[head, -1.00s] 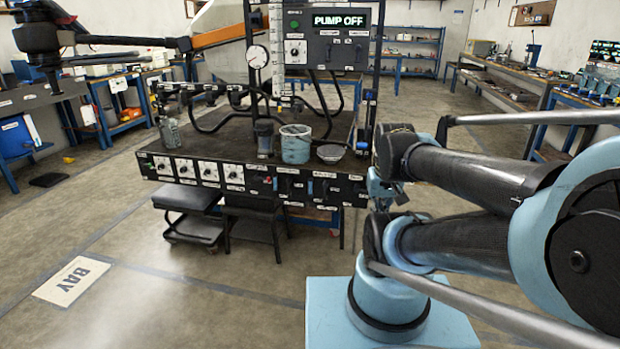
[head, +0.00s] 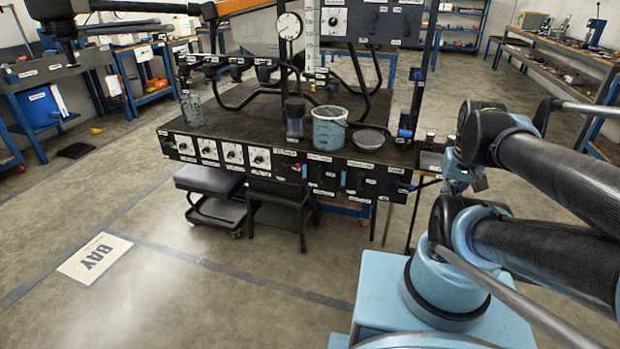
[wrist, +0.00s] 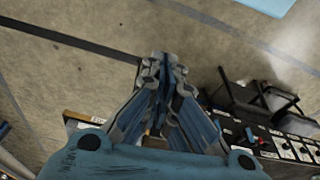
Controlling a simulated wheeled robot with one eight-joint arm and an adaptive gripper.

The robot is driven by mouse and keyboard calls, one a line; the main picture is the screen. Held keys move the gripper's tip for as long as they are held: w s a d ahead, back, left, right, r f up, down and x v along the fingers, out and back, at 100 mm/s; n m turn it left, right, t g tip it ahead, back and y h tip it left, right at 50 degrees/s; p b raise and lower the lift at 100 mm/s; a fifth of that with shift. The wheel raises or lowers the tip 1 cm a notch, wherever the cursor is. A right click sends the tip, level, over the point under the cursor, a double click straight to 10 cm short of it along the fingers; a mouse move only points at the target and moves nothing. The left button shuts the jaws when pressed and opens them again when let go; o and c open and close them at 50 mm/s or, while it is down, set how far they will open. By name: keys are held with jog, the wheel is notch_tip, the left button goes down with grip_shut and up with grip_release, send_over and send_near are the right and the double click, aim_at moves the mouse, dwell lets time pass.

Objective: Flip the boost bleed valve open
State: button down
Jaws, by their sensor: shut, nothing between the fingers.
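The work bench has a black front panel (head: 275,161) with white dials on its left half and dark switches or levers on its right half. The panel's labels are too small to read, so I cannot tell which part is the boost bleed valve. In the wrist view my gripper (wrist: 164,68) is shut and empty, with its fingertips together over the floor. The bench panel (wrist: 270,142) shows there at the lower right, apart from the fingertips. In the head view my arm is to the right of the bench.
A light-blue bucket (head: 329,129), a grey bowl (head: 368,140) and a glass bottle (head: 192,107) stand on the bench top. A round gauge (head: 289,26) is above. A black stool (head: 209,178) stands under the panel's left part. The floor in front is clear around the BAY sign (head: 94,258).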

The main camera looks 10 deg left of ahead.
jog(key=w+a+r+n+y, duration=0.1)
jog(key=w+a+r+n, duration=0.2)
jog(key=w+a+n, duration=0.5)
jog(key=w+a+r+n, duration=0.2)
jog(key=w+a+n, duration=0.1)
jog(key=w+a, duration=0.8)
jog(key=w+a+f+n, duration=0.3)
jog(key=a+f, duration=0.1)
jog(key=a, duration=0.5)
jog(key=w+a+f+n, duration=0.3)
jog(key=a+f+n, duration=0.1)
jog(key=a, duration=0.6)
jog(key=w+a+f+n, duration=0.3)
jog(key=a+f, duration=0.3)
jog(key=a, duration=0.3)
jog(key=shift+a+f+n+g, duration=0.15)
jog(key=shift+a+n+g, duration=0.1)
jog(key=shift+n+g, duration=0.2)
jog(key=shift+f, duration=0.1)
